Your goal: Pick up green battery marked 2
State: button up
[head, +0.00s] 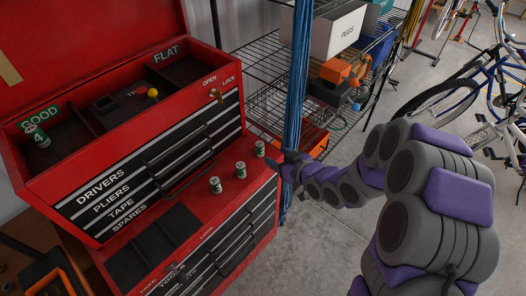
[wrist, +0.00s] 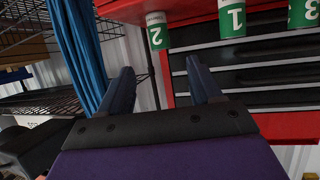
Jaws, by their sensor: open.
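The green battery marked 2 (wrist: 157,31) shows in the wrist view, beyond the gap between my finger tips and near the top edge. In the head view the battery closest to my gripper (head: 260,148) stands upright on the red chest's ledge; its number is too small to read there. My gripper (wrist: 160,82) is open and empty, with both fingers apart from the battery. In the head view my gripper (head: 286,166) is just right of the ledge. Batteries marked 1 (wrist: 232,18) and 3 (wrist: 303,12) stand beside it in a row.
A battery marked 4 (head: 39,136) is in the chest's GOOD compartment (head: 42,114). Blue hanging cables (head: 298,80) are close beside my gripper. A wire shelf (head: 262,62) with a PEGS box (head: 338,30) is behind. Bicycles (head: 470,90) stand at right; the concrete floor between is clear.

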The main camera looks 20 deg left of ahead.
aim_at(263, 148)
jog(key=x, duration=0.3)
jog(key=b+x, duration=0.1)
jog(key=x, duration=0.3)
jog(key=shift+s+a, duration=0.2)
jog(key=shift+w+a+f+b, duration=0.1)
jog(key=shift+w+a+b, duration=0.05)
jog(key=shift+w+b, duration=0.2)
jog(key=b+x, duration=0.1)
jog(key=x, duration=0.2)
jog(key=shift+w+f, duration=0.1)
jog(key=shift+w, duration=0.05)
jog(key=shift+w+a+f, duration=0.15)
jog(key=shift+a+f, duration=0.05)
jog(key=shift+a, duration=0.3)
jog(key=shift+d+r, duration=0.1)
jog(key=shift+d, duration=0.25)
jog(key=c, duration=0.6)
jog(key=shift+a, duration=0.15)
jog(key=c, duration=0.5)
